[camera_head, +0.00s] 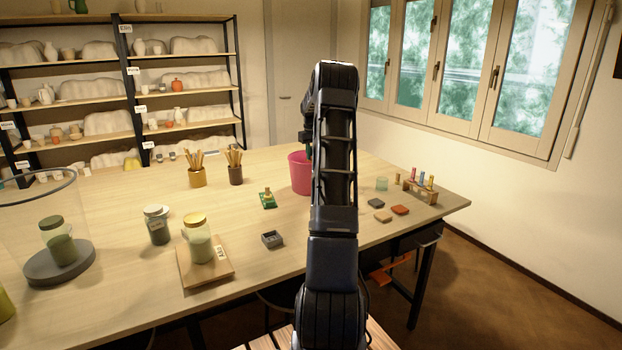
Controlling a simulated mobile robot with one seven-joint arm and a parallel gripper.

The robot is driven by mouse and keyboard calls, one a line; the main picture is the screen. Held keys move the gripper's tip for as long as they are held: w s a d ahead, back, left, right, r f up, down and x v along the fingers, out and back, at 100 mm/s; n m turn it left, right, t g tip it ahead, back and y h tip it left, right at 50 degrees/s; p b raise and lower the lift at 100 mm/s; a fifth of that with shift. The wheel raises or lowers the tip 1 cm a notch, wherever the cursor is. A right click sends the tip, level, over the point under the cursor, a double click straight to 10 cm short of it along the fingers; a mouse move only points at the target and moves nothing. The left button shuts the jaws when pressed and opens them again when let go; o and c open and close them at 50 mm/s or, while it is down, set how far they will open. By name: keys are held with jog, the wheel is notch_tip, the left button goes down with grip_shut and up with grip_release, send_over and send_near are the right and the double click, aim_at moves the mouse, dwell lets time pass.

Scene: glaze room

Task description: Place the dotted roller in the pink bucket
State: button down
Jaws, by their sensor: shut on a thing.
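The pink bucket (299,176) stands on the table just left of my arm, which hides its right part. My gripper (307,143) is mostly hidden behind my own arm, above the bucket. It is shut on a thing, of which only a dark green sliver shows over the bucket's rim. I cannot tell from this view whether that is the dotted roller. A wooden rack (424,194) at the table's right end holds several small upright pieces with pink, blue and yellow tops. No dots can be made out on them.
Two tool pots (198,178) (235,175) stand left of the bucket. A green item (268,200), a grey box (272,240), lidded jars (157,225) and a wooden board (191,279) lie nearer. Coloured blocks (400,210) and a glass (382,184) are right of my arm.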

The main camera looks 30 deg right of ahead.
notch_tip(320, 180, down, 14)
jog(key=shift+r, duration=0.25)
dwell(0.3)
jog(key=shift+f, duration=0.4)
